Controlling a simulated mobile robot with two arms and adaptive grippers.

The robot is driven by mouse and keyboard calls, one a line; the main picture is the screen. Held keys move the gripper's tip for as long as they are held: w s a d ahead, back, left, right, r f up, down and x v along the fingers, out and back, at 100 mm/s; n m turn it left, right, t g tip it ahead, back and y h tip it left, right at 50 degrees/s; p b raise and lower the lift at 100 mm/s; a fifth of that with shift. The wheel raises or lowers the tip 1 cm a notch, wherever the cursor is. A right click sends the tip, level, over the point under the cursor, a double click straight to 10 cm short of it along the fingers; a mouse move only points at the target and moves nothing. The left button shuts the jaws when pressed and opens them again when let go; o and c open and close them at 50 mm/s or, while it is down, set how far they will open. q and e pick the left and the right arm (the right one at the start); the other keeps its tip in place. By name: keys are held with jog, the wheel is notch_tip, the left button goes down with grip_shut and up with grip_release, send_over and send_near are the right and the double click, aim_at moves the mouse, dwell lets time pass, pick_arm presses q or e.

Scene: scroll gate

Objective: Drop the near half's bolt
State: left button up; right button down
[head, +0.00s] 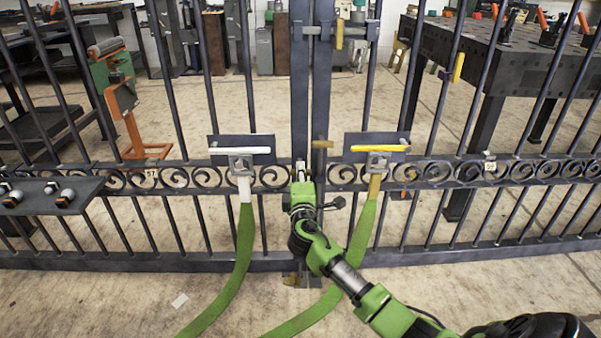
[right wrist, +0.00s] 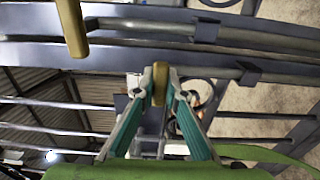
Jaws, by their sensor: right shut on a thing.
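The dark scroll gate (head: 300,80) stands across the head view, with two upright stiles meeting in the middle. My right gripper (head: 301,168) is at this meeting line, level with the scroll band. Another brass piece (head: 322,143) shows just above and right of the gripper in the head view. A brass-coloured plate (head: 291,281) lies on the floor below. My left gripper is out of view.
A white handle (head: 240,150) and a yellow handle (head: 376,148) sit on plates either side, with green straps (head: 243,245) hanging below. A dark shelf (head: 82,190) with several fittings is at left. Benches stand behind the gate.

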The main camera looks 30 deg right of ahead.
jog(key=shift+f, duration=0.2)
jog(key=c, duration=2)
grip_release()
jog(key=shift+f, duration=0.1)
jog(key=shift+c, duration=0.2)
jog(key=v, duration=1.2)
jog(key=shift+a, duration=0.1)
